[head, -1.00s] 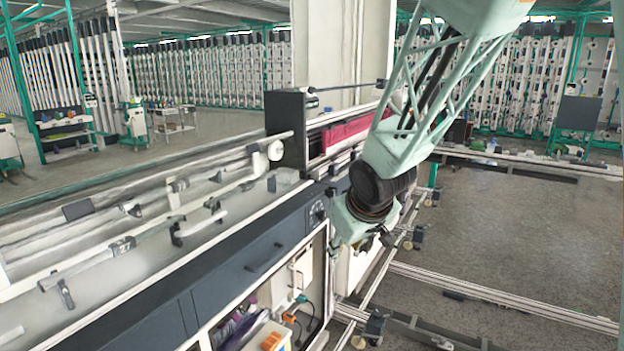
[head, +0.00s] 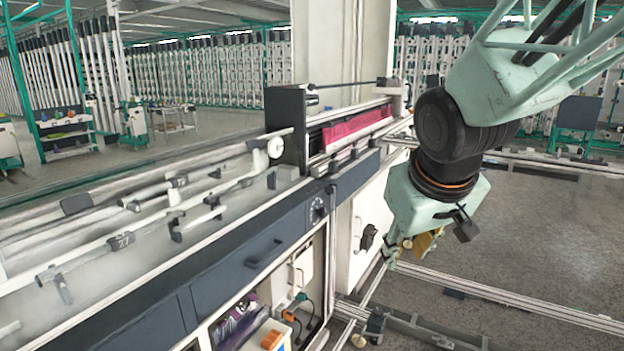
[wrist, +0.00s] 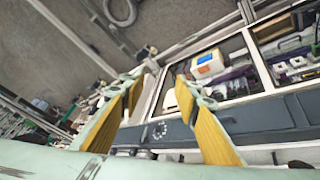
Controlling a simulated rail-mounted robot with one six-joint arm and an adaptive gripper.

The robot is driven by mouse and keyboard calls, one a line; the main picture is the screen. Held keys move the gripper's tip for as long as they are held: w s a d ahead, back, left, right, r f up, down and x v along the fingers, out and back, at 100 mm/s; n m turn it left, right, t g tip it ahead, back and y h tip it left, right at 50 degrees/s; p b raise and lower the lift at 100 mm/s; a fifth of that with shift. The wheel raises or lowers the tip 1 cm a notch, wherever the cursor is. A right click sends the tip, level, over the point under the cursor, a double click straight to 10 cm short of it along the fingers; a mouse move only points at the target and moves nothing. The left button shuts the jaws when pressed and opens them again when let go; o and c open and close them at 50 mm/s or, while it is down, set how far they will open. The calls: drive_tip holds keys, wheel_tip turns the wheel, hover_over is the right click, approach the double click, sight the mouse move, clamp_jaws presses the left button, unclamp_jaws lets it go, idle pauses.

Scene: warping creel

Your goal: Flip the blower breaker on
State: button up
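A white cabinet panel (head: 362,215) carries a black rotary switch handle (head: 369,236), which may be the blower breaker; no label is readable. My gripper (head: 392,258) hangs to the right of this handle in the head view, apart from it. In the wrist view my gripper (wrist: 160,80) has two yellow-padded fingers spread wide with nothing between them. The handle cannot be made out in the wrist view. A round dial (head: 317,209) is on the dark front panel left of the cabinet; it also shows in the wrist view (wrist: 160,131).
The dark drawer front (head: 262,255) and open shelves holding a white-and-orange box (head: 268,338) lie to the left. Pale floor rails (head: 500,298) run below and right of my gripper. Open floor (head: 530,230) is on the right.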

drive_tip(key=s+d+r+m+g+b, duration=0.1)
drive_tip(key=s+d+m+g+b, duration=0.1)
drive_tip(key=s, duration=2.7)
drive_tip(key=shift+d+r+m+y, duration=0.2)
drive_tip(key=shift+m+y, duration=0.1)
drive_tip(key=shift+m, duration=0.3)
drive_tip(key=c, duration=0.4)
drive_tip(key=shift+o, duration=0.2)
drive_tip(key=shift+w, duration=0.1)
